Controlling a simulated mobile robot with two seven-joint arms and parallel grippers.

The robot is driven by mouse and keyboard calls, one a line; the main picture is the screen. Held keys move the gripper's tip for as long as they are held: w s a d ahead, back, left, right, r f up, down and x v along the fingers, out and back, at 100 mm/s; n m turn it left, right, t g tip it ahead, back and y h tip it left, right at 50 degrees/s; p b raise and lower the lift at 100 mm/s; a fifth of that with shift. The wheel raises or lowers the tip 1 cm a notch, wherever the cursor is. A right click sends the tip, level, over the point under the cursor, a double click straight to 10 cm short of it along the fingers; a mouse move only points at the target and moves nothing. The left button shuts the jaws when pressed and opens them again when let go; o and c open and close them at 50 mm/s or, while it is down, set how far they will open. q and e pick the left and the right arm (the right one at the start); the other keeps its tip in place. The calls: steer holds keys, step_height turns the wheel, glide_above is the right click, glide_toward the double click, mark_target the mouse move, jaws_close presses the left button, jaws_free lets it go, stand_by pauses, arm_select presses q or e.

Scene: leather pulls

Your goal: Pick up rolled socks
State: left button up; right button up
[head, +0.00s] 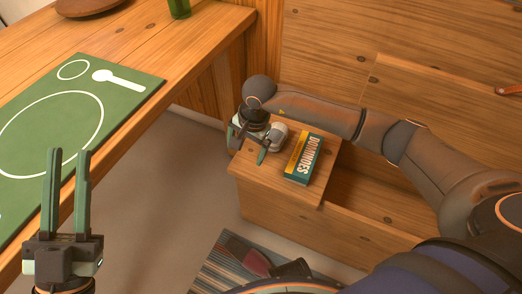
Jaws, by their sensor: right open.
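A small pale grey rounded bundle (280,131), which looks like the rolled socks, sits on the wooden bench top, left of the dominoes box. My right gripper (247,147) is open, low over the bench top's back left corner, just left of the bundle. Part of the bundle is hidden behind the gripper; I cannot tell whether they touch. My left gripper (66,170) is open and empty, fingers pointing up in the picture, in front of the table edge.
A teal and yellow dominoes box (303,158) lies on the bench top (262,182). An open compartment is to its right. A leather pull (509,90) is at far right. The table holds a green placemat (120,108) and green glass (179,8). A slipper (248,256) lies on a striped rug.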

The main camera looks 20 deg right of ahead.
mark_target(275, 134)
steer(key=w+d+h, duration=0.1)
steer(key=d, duration=0.2)
steer(key=w+d+r+t+h+b, duration=0.1)
steer(key=w+d+h, duration=0.1)
steer(key=d, duration=0.1)
steer(key=w+d+n+h, duration=0.1)
steer(key=d, duration=0.2)
steer(key=shift+w+d+r+h+b, duration=0.35)
steer(key=shift+h, duration=0.05)
steer(key=shift+t, duration=0.3)
steer(key=b+x, duration=0.2)
steer(key=x, duration=0.4)
steer(key=shift+d+f, duration=0.1)
steer(key=shift+d, duration=0.1)
steer(key=b+x, duration=0.2)
steer(key=x, duration=0.1)
steer(key=a+b+x, duration=0.1)
steer(key=shift+d+f, duration=0.15)
steer(key=shift+f, duration=0.4)
steer(key=shift+w+d+f+b, duration=0.15)
steer(key=shift+d+f+b, duration=0.15)
steer(key=shift+f, duration=0.15)
arm_select(q)
steer(key=f+h, duration=0.1)
steer(key=s+f+m+h, duration=0.1)
steer(key=f, duration=0.1)
steer(key=s+d+f+m+h, duration=0.1)
steer(key=f, duration=0.1)
steer(key=shift+s+f, duration=0.15)
steer(key=shift+f, duration=0.05)
